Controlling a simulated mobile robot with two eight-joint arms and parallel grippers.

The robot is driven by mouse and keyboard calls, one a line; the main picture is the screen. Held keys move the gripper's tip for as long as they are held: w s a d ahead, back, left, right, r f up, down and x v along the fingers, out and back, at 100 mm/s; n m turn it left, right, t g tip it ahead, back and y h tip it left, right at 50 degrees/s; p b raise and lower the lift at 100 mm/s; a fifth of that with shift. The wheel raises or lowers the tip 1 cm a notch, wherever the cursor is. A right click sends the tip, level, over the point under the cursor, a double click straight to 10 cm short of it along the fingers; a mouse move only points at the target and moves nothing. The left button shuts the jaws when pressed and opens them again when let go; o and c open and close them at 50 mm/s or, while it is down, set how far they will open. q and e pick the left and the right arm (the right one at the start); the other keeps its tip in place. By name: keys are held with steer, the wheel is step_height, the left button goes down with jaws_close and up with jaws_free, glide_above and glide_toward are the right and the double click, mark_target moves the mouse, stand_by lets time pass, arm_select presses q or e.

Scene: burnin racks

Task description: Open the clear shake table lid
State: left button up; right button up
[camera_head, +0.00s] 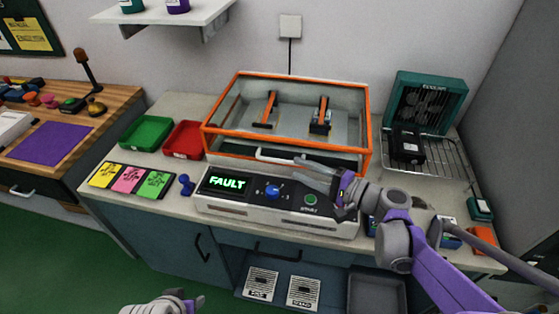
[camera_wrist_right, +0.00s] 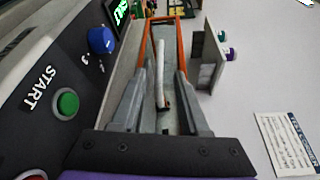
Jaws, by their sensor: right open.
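The clear lid with an orange frame (camera_head: 371,120) sits down over the shake table (camera_head: 280,205) in the head view. Its pale bar handle (camera_head: 272,157) runs along the lid's front side; it also shows in the wrist view (camera_wrist_right: 160,62). My right gripper (camera_head: 303,167) is at the handle's right end, above the control panel. In the wrist view its open fingers (camera_wrist_right: 161,82) have the handle between them; I cannot tell whether either touches it. My left gripper (camera_head: 178,303) is low at the bottom edge, far from the lid, and its fingers are unclear.
The panel has a green FAULT display (camera_head: 227,184), a blue knob (camera_head: 273,191) and a green START button (camera_head: 311,199). Green (camera_head: 145,133) and red (camera_head: 183,140) trays stand left of the lid. A teal fan unit (camera_head: 428,102) and wire rack stand right. A shelf (camera_head: 165,14) hangs above left.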

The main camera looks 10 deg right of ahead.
mark_target(278, 161)
steer(key=x, duration=0.7)
steer(key=shift+w+a+f, duration=0.1)
steer(key=shift+w+a, duration=0.1)
steer(key=shift+a, duration=0.1)
jaws_close()
stand_by(1.0)
